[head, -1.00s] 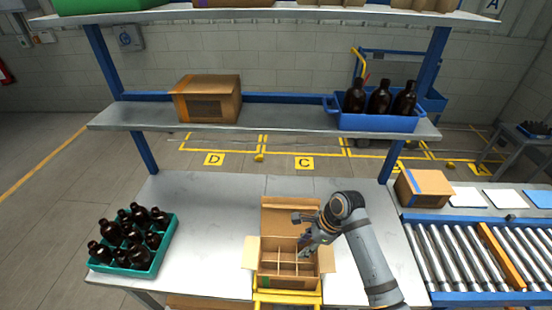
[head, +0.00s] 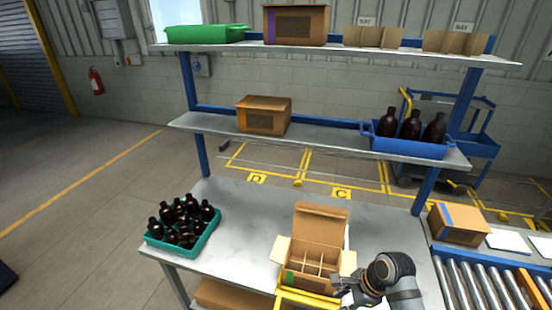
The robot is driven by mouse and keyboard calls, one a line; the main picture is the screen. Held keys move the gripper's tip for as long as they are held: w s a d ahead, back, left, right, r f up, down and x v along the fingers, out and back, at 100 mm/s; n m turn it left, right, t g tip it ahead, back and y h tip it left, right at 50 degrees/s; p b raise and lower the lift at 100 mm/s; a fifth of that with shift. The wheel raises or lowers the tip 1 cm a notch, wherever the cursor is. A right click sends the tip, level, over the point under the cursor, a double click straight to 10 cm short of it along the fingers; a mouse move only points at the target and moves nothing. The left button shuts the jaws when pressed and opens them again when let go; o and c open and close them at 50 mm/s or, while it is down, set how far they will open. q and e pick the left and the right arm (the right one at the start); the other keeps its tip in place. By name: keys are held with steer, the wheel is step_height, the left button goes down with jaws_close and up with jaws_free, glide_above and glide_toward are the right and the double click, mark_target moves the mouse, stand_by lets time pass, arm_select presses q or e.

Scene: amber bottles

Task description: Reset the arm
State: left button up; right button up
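My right gripper (head: 358,289) is at the lower right, just right of the front of an open cardboard box (head: 322,233). Its fingers are small and dark here, so I cannot tell whether they are open or shut. No bottle shows in it. The box stands with its flaps open, and the divider cells I can see look empty. Several dark amber bottles (head: 180,220) stand in a teal crate (head: 206,238) at the left of the table. My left gripper is out of view.
The metal table (head: 250,215) is clear between crate and box. A shelf above holds a closed carton (head: 263,116) and a blue bin (head: 405,147) with three bottles. A roller conveyor (head: 480,285) with a carton (head: 459,224) lies to the right.

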steer(key=s+d+r+n+t+h, duration=0.1)
steer(key=s+d+n+h, duration=0.15)
steer(key=s+n, duration=0.55)
steer(key=s+d+r+n+t+h, duration=0.1)
steer(key=s+d+n+h, duration=0.2)
steer(key=n, duration=0.9)
step_height(320, 180, down, 30)
steer(key=s+d+g+b, duration=0.1)
steer(key=d+b, duration=0.2)
steer(key=b, duration=0.3)
arm_select(q)
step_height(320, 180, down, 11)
steer(key=b, duration=0.4)
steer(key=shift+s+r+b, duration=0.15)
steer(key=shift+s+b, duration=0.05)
steer(key=shift+b, duration=0.1)
arm_select(e)
steer(key=s+d+f+g, duration=0.1)
steer(key=s+f, duration=1.9)
steer(key=f, duration=0.3)
steer(key=shift+m+y, duration=0.4)
steer(key=shift+y, duration=0.05)
steer(key=shift+d+f, duration=0.1)
steer(key=shift+d, duration=0.05)
